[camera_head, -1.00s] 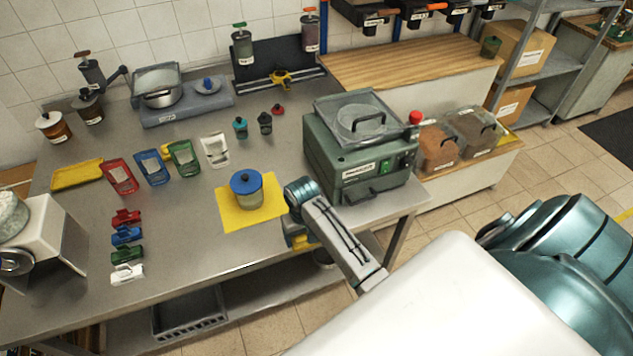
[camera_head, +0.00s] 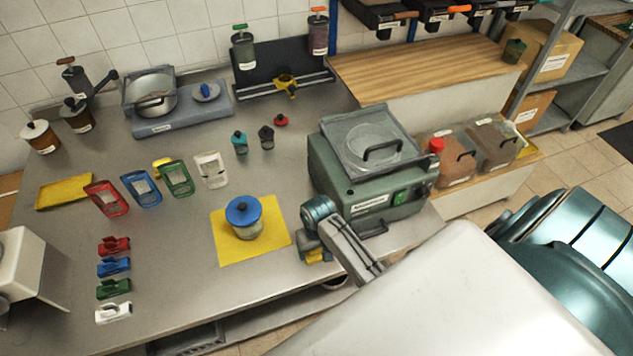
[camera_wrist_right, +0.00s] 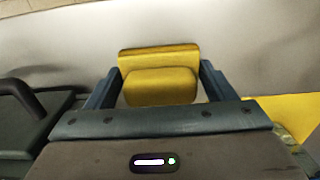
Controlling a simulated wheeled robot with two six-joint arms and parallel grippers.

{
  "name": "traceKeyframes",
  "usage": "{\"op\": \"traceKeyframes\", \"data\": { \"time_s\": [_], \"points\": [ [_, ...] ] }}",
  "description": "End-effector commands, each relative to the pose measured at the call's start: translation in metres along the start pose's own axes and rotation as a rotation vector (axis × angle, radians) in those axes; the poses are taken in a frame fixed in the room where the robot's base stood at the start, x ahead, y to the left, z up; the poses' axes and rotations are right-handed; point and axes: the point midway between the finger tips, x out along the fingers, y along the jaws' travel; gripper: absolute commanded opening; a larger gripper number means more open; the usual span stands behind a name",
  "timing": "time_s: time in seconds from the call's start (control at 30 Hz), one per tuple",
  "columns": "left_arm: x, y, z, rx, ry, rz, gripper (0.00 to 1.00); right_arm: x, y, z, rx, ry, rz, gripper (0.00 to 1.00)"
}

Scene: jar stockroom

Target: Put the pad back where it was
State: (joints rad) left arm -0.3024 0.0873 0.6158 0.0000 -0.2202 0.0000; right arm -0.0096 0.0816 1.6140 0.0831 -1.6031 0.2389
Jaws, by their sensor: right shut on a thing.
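The yellow pad (camera_head: 316,256) is in my right gripper (camera_head: 308,246), just right of a flat yellow mat (camera_head: 228,251) near the table's front edge. In the right wrist view the pad (camera_wrist_right: 160,80) sits between the two dark fingers of the right gripper (camera_wrist_right: 160,88), which is shut on it. I cannot tell whether the pad touches the table. My left gripper is not in view.
A blue-lidded jar (camera_head: 244,220) stands on the mat. A green machine (camera_head: 368,170) stands close behind the right gripper. Coloured frames (camera_head: 174,179) and small clips (camera_head: 114,266) line the left. Bare table (camera_head: 165,240) lies between clips and mat.

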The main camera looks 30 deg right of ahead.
Motion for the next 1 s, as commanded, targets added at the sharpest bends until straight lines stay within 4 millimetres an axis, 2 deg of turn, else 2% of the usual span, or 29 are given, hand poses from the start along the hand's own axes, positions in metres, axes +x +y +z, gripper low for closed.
{"op": "traceKeyframes", "data": {
  "time_s": [0.03, 0.1, 0.13, 0.4, 0.53, 0.67, 1.0],
  "points": [
    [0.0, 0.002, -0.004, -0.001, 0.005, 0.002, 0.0, 0.001, 0.001, 0.001, 0.0, -0.001, 0.002, 0.82],
    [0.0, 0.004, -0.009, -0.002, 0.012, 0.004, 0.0, 0.001, 0.001, 0.001, 0.0, -0.001, 0.002, 0.96],
    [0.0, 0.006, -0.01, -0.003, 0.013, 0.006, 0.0, 0.001, 0.001, 0.001, 0.0, -0.001, 0.002, 0.98],
    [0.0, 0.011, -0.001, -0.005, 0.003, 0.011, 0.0, 0.0, 0.001, 0.0, 0.0, 0.0, 0.002, 0.98],
    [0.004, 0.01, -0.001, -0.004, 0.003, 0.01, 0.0, -0.007, 0.001, -0.001, 0.0, 0.003, 0.002, 0.98],
    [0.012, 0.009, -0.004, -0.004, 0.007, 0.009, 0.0, -0.026, 0.001, -0.001, 0.0, 0.005, 0.002, 0.98],
    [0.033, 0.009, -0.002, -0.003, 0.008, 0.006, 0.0, -0.097, 0.0, -0.001, 0.0, 0.005, 0.001, 0.98]
  ]
}}
